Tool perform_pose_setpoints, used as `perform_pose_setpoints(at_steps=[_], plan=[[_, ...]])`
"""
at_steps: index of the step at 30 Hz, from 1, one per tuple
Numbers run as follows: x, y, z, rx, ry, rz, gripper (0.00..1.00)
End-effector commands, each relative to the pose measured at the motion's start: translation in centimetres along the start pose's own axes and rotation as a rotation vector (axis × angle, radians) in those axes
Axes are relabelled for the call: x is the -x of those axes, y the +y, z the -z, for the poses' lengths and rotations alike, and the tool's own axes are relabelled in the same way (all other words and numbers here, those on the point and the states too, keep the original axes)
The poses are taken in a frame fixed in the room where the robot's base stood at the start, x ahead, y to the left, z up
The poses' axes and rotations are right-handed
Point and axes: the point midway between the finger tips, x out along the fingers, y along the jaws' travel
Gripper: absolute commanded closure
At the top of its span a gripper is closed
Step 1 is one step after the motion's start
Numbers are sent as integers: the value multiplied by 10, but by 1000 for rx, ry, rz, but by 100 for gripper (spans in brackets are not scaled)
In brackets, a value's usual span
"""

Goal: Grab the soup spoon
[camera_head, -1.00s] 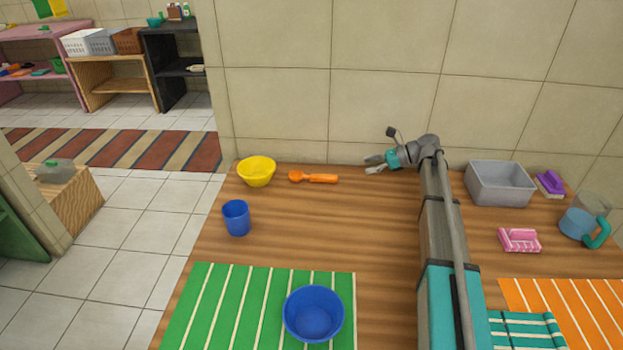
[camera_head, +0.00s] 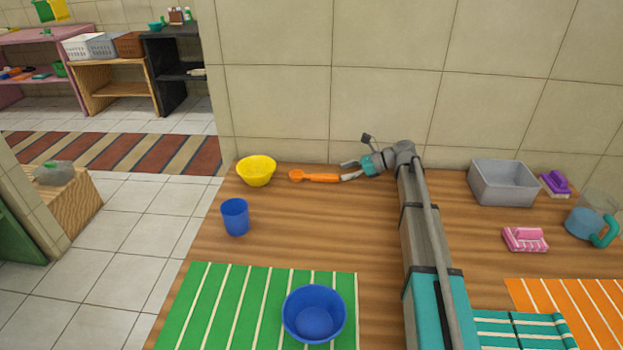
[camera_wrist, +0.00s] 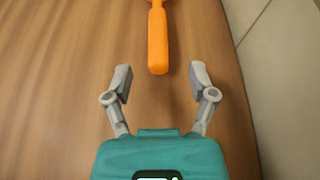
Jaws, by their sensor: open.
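The orange soup spoon (camera_head: 315,177) lies on the wooden table near the back wall, its bowl to the left and its handle to the right. My gripper (camera_head: 347,170) is open at the right end of the handle. In the wrist view the orange handle (camera_wrist: 158,45) points down toward my open gripper (camera_wrist: 160,82). The handle's end is centred between the two fingers, near the level of their tips. The fingers look apart from it on both sides. The spoon's bowl is out of the wrist view.
A yellow bowl (camera_head: 257,171) stands left of the spoon, with a blue cup (camera_head: 236,217) in front of it. A blue bowl (camera_head: 314,314) sits on a green striped mat (camera_head: 200,310). A grey bin (camera_head: 502,184) stands at right. The tiled wall (camera_head: 385,105) is close behind the spoon.

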Motion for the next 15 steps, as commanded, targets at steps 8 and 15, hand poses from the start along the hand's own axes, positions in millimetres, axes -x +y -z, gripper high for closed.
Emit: perform_pose_setpoints(at_steps=[8,15], plan=[[-12,1,2,0,0,-1,27],[-39,3,4,0,0,-1,27]])
